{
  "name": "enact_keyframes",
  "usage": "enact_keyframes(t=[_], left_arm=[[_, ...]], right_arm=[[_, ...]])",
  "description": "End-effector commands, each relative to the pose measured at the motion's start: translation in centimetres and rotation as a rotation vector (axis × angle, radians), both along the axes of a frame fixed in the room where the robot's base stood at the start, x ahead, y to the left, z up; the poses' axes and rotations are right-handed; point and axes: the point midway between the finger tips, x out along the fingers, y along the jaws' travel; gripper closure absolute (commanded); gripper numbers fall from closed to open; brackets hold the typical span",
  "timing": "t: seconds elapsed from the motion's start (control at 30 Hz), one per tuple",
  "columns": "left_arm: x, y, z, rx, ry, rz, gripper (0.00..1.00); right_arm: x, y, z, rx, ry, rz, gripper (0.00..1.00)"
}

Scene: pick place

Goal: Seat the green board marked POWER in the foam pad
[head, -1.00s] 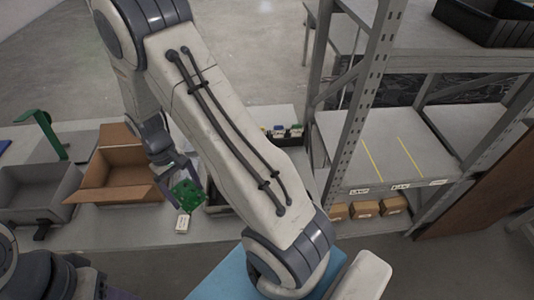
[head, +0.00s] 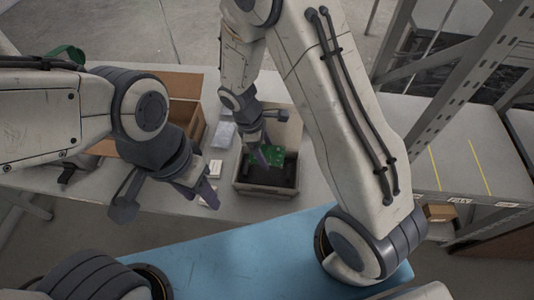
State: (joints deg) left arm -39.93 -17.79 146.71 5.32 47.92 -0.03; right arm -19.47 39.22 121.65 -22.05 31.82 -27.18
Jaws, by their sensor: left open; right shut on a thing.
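The green board (head: 275,153) is in my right gripper (head: 264,157), which is shut on it. The board is held over an open box (head: 264,191) with a dark foam pad (head: 282,177) inside. I cannot tell whether the board touches the foam. The marking on the board is too small to read. My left gripper (head: 208,196) is open and empty, to the left of the box and above the table's front part.
A cardboard box (head: 187,113) stands at the left, partly hidden by my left arm. A clear bag (head: 224,134) and a small white box (head: 215,168) lie between it and the foam box. Metal shelving (head: 455,95) stands at the right.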

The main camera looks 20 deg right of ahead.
Motion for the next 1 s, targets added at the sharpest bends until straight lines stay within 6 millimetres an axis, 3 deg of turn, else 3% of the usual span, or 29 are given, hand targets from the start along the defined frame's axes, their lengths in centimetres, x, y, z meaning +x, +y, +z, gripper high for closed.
enact_keyframes(t=[0.27, 0.67, 1.0], left_arm=[[0.0, 0.0, -1.5, -0.001, -0.001, 0.000, 0.50], [0.0, 0.0, -5.2, 0.000, 0.000, 0.000, 0.50], [0.0, 0.0, -6.0, 0.000, 0.000, 0.000, 0.50]], right_arm=[[0.0, 0.1, -1.6, 0.000, 0.000, 0.008, 0.67], [0.0, 0.1, -5.5, 0.000, 0.000, 0.005, 0.67], [0.1, 0.2, -6.9, 0.001, -0.001, 0.005, 0.67]])
